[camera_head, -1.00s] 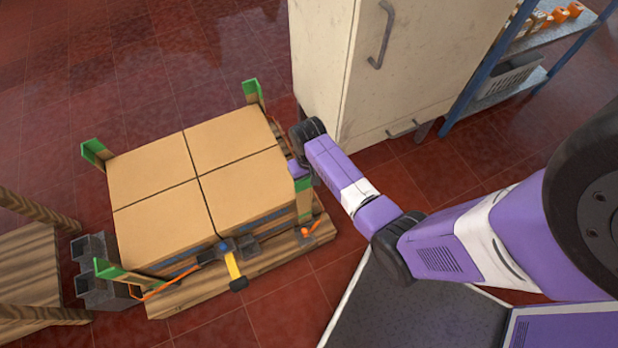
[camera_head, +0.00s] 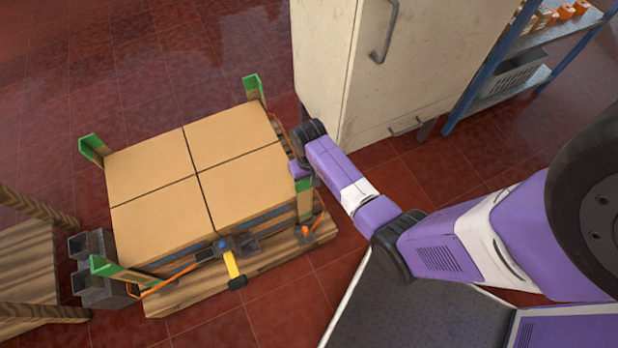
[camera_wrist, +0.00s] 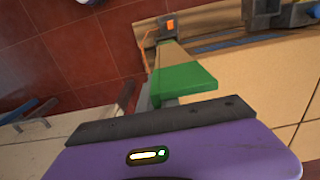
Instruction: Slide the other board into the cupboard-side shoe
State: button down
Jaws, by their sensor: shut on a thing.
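My gripper (camera_head: 300,172) is at the right corner of the carton stack, beside the cupboard (camera_head: 375,70). It is shut on a corner board (camera_head: 305,190) with a green top, which stands roughly upright there. In the wrist view the board's green end (camera_wrist: 185,82) shows just beyond the dark finger bar. The grip itself is hidden. A small orange part (camera_head: 305,231), perhaps the shoe, is on the pallet near the board's foot. It also shows in the wrist view (camera_wrist: 170,26). I cannot tell whether the board's foot is in it.
Four-part carton stack (camera_head: 160,165) stands on a wooden pallet (camera_head: 190,296). Other green-topped boards stand at its back (camera_head: 254,88), left (camera_head: 92,148) and front-left (camera_head: 105,267) corners. A strap with a yellow-handled ratchet (camera_head: 232,262) crosses the front. Grey blocks (camera_head: 95,260) stand at left.

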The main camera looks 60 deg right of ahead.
jog(key=shift+f+b, duration=0.4)
jog(key=shift+f, duration=0.15)
dwell(0.4)
jog(key=c, duration=1.5)
grip_release()
jog(key=shift+r+p, duration=0.95)
jog(key=shift+r, duration=2.95)
